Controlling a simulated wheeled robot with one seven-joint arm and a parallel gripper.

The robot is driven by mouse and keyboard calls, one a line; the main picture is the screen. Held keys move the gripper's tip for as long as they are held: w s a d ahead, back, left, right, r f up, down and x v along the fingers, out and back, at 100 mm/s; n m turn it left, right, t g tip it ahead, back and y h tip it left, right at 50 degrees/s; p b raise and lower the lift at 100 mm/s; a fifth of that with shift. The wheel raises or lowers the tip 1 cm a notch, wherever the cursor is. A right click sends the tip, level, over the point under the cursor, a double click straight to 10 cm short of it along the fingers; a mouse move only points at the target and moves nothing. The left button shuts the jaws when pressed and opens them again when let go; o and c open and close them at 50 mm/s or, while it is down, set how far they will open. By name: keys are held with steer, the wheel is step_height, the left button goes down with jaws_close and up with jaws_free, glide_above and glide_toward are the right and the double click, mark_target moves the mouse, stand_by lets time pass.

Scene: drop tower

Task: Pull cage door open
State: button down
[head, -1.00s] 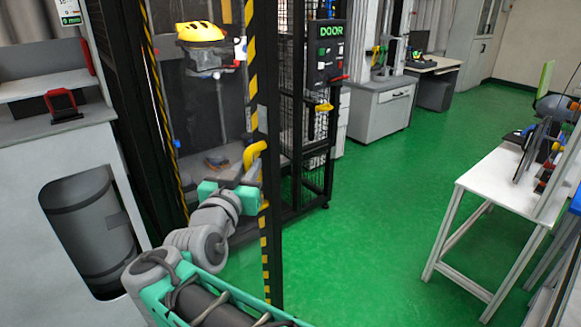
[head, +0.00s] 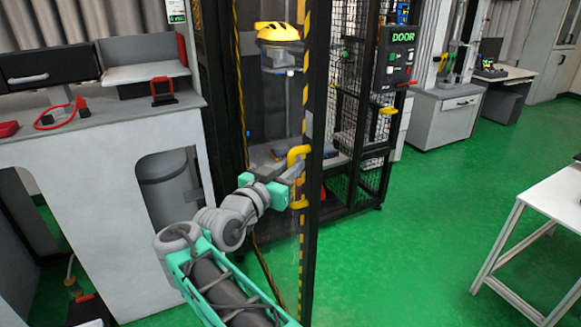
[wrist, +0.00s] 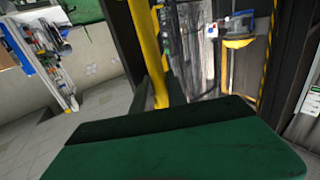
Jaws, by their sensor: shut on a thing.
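The cage door (head: 314,232) is a tall panel with a black frame and yellow-black striped edging. It stands partly open, swung out from the drop tower cage. Its yellow handle (head: 298,154) is on the striped edge facing me, and shows in the wrist view as a yellow bar (wrist: 149,48). My gripper (head: 293,178) is shut on the handle.
A black DOOR control box (head: 396,58) is on the mesh cage at right. A white bench (head: 100,150) is close on the left. A white table (head: 545,200) stands right. Green floor between is clear.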

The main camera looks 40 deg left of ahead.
steer(key=c, duration=1.3)
jaws_free()
steer(key=shift+a, duration=0.1)
steer(key=s, duration=0.5)
steer(key=s+b, duration=0.1)
steer(key=s, duration=0.1)
steer(key=shift+s+d, duration=0.4)
